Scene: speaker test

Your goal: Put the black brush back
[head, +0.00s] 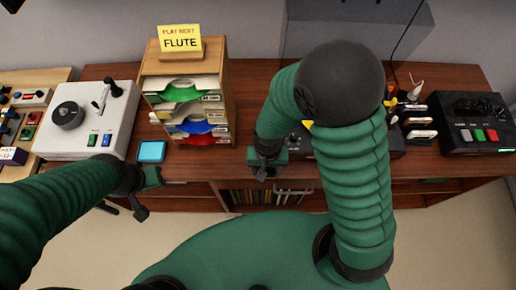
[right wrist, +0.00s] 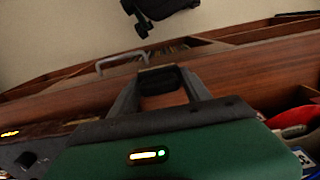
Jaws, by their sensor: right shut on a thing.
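My right gripper (head: 267,168) hangs at the front edge of the wooden cabinet, right of the wooden sleeve rack. In the right wrist view the right gripper (right wrist: 160,86) has its two fingers closed on a small dark block, which looks like the black brush (right wrist: 158,76). In the head view the held thing is too small and dark to make out clearly. My left gripper (head: 143,195) is at the lower left, in front of the cabinet edge, apart from everything. Its fingertips are too small and dark to read. The brush's resting place cannot be made out; my right arm covers the middle of the cabinet top.
The cabinet top (head: 236,160) carries a white player (head: 115,130), a blue square (head: 151,151), the sleeve rack (head: 228,90) with a "PLAY NEXT FLUTE" sign (head: 180,39), and a black button box (head: 450,138). White-labelled items (head: 418,121) stand right of my right arm. A handle (head: 293,191) sticks out in front.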

